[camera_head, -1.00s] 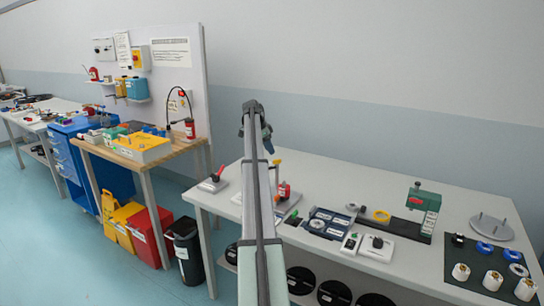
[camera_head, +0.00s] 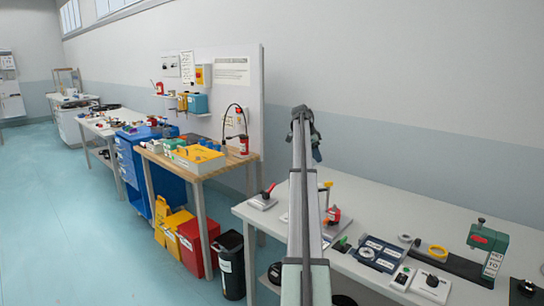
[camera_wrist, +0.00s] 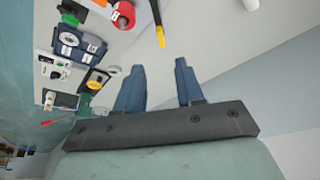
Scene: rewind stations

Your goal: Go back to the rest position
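My gripper (camera_wrist: 158,85) shows in the wrist view with its two blue fingers apart and nothing between them. In the head view my gripper (camera_head: 316,142) is at the end of my raised arm, in front of the wall and above the far edge of the white bench (camera_head: 440,212). It touches nothing that I can see. The bench items appear upside down or sideways in the wrist view, among them a yellow-tipped lever (camera_wrist: 160,36) just beyond the fingers and a red spool-like part (camera_wrist: 123,16).
On the bench stand a red-handled device (camera_head: 264,198), a blue-grey tray (camera_head: 380,252), a control box (camera_head: 432,284) and a green press (camera_head: 490,240). A wooden table (camera_head: 200,172) with a yellow box stands to the left. A black bin (camera_head: 231,265) and red bin (camera_head: 197,245) stand on the floor.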

